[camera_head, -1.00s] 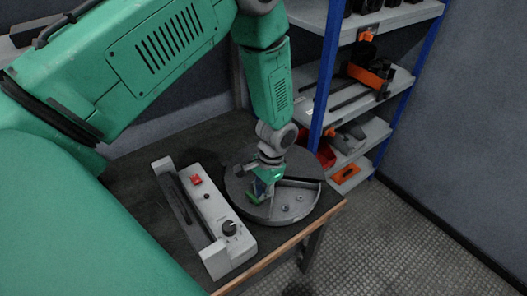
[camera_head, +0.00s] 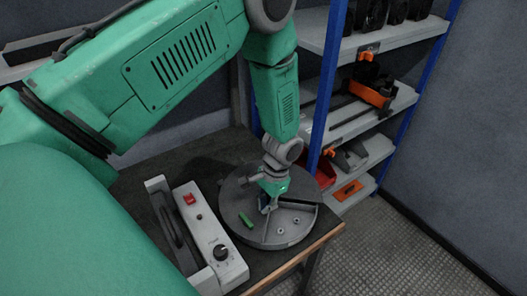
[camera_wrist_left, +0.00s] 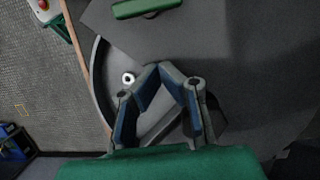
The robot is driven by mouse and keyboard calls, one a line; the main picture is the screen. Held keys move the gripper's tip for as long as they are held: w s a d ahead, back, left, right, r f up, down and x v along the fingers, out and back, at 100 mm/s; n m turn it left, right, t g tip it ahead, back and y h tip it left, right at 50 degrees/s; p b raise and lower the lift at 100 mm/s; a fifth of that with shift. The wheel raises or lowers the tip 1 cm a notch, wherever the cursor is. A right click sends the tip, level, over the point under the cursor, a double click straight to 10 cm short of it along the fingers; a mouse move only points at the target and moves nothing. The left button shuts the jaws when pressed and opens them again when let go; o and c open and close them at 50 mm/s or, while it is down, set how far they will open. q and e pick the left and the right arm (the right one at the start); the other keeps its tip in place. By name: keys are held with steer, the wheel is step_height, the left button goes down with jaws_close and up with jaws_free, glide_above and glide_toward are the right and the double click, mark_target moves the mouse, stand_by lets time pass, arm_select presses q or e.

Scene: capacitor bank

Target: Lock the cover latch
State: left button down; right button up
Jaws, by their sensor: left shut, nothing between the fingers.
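A round grey cover (camera_head: 295,219) lies flat on the dark table, with a recessed section on its right holding small round fittings. A small green bar (camera_head: 246,220), which looks like the latch, lies on the cover's left part. It also shows as a green block at the top of the left wrist view (camera_wrist_left: 147,8). My left gripper (camera_head: 265,208) points down over the middle of the cover, right of the green bar and apart from it. Its fingertips meet with nothing between them in the left wrist view (camera_wrist_left: 161,70). My right gripper is out of view.
A grey control box (camera_head: 212,246) with a red switch and a black knob stands on the table left of the cover. A blue-post shelf (camera_head: 330,75) with tools and bins stands behind and to the right. The table edge (camera_head: 300,256) is close at front right.

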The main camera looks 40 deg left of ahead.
arm_select(q)
steer(key=v, duration=0.9)
steer(key=shift+s+r, duration=0.2)
steer(key=shift+r, duration=0.2)
steer(key=shift+w+d, duration=0.1)
steer(key=shift+d, duration=0.15)
